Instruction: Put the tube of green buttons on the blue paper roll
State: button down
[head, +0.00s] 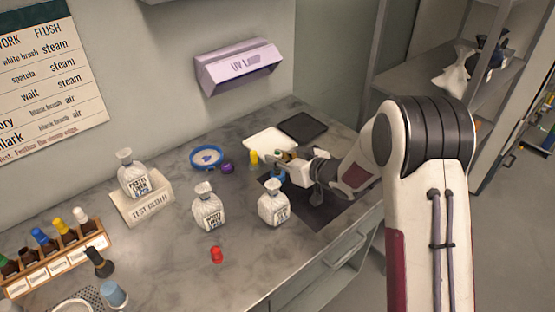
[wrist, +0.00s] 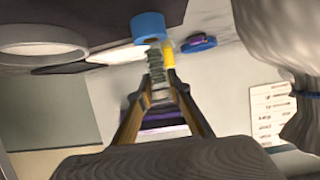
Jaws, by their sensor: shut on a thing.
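My gripper (head: 287,161) is at the back right of the counter, shut on the tube of green buttons. In the wrist view, the gripper (wrist: 160,90) pinches this narrow, greenish banded tube (wrist: 156,68) between its fingertips. The blue paper roll (wrist: 148,26) stands upright at the tube's far end; its blue side also shows in the head view (head: 277,173), just below the gripper. The wrist picture is upside down, so the tube is above the roll. I cannot tell whether they touch. The gripper partly hides both in the head view.
A yellow cylinder (head: 254,157) is close left of the roll. A blue dish (head: 206,157) and purple piece (head: 228,168) lie farther left. A bottle (head: 273,204) stands in front, beside the dark mat (head: 318,212). White (head: 268,142) and black (head: 303,127) trays lie behind.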

jog(key=shift+f, duration=0.4)
jog(key=shift+f, duration=0.15)
jog(key=c, duration=1.9)
grip_release()
jog(key=shift+r, duration=0.2)
jog(key=shift+v, duration=6)
jog(key=shift+f, duration=0.15)
